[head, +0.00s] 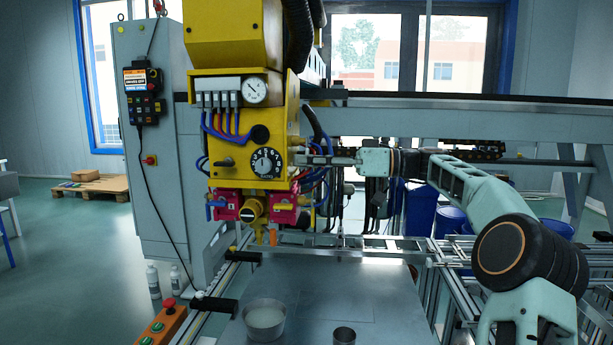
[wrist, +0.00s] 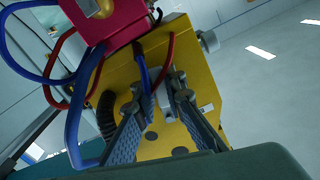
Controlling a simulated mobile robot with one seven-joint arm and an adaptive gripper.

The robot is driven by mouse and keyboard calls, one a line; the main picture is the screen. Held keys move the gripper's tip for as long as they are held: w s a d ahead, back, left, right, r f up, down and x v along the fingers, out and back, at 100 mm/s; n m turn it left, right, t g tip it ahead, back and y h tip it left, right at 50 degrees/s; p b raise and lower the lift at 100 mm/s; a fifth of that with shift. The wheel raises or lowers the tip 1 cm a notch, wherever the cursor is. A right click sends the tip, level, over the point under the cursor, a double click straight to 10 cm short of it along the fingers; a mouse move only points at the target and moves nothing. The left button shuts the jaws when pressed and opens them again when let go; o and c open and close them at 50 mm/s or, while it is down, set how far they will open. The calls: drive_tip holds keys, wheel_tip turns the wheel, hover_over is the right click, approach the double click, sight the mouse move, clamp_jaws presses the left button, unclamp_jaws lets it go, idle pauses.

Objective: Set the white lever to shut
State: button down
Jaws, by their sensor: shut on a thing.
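The yellow machine head (head: 272,115) hangs in the middle of the head view, with a gauge, a black dial and red-pink blocks below. My gripper (head: 303,160) reaches in from the right, its fingertips at the right side of this head. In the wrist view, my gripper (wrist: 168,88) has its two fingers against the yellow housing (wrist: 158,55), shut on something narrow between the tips. The white lever is not clearly visible; the fingers hide most of what they hold, which appears to be the lever. Its setting cannot be read.
Blue and red hoses (head: 318,180) loop close to my fingers. A blue hose (wrist: 142,65) passes near the fingertips in the wrist view. Below is a grey table (head: 330,290) with a metal bowl (head: 264,320) and a small cup (head: 344,336). A grey cabinet (head: 150,200) stands left.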

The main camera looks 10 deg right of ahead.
drive_tip(key=shift+w+d+f+n+b, duration=0.1)
drive_tip(key=shift+w+n+b, duration=0.25)
drive_tip(key=shift+n, duration=0.3)
drive_tip(key=shift+w+d+n+b, duration=0.15)
drive_tip(key=shift+n+b, duration=0.25)
drive_tip(key=shift+n, duration=0.25)
drive_tip(key=shift+a, duration=0.1)
drive_tip(key=c, duration=2)
unclamp_jaws()
drive_tip(key=shift+o, duration=0.2)
drive_tip(key=v, duration=1.2)
